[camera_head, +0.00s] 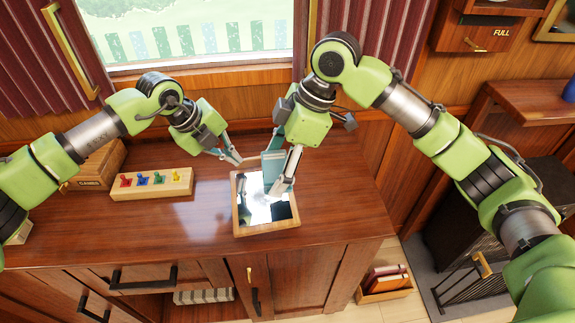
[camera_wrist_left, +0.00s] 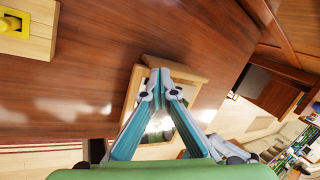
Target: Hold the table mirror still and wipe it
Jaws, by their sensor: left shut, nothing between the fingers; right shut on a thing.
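The table mirror, a wooden-framed square glass (camera_head: 250,212), lies on the brown cabinet top and reflects light. It also shows in the left wrist view (camera_wrist_left: 196,79), partly covered by my fingers. My left gripper (camera_head: 238,161) is shut and empty at the mirror's back left corner; I cannot tell if it touches the frame. Its closed fingertips show in the left wrist view (camera_wrist_left: 161,84), over the frame's edge. My right gripper (camera_head: 281,180) points down over the mirror's back part, shut on a blue-green wiping block (camera_head: 271,166). Whether the block touches the glass is unclear.
A wooden board with coloured pegs (camera_head: 152,184) lies left of the mirror. A wooden games box (camera_head: 99,164) stands behind it. The cabinet top (camera_head: 180,227) is clear in front. A window is behind, and a crate of books (camera_head: 385,287) is on the floor.

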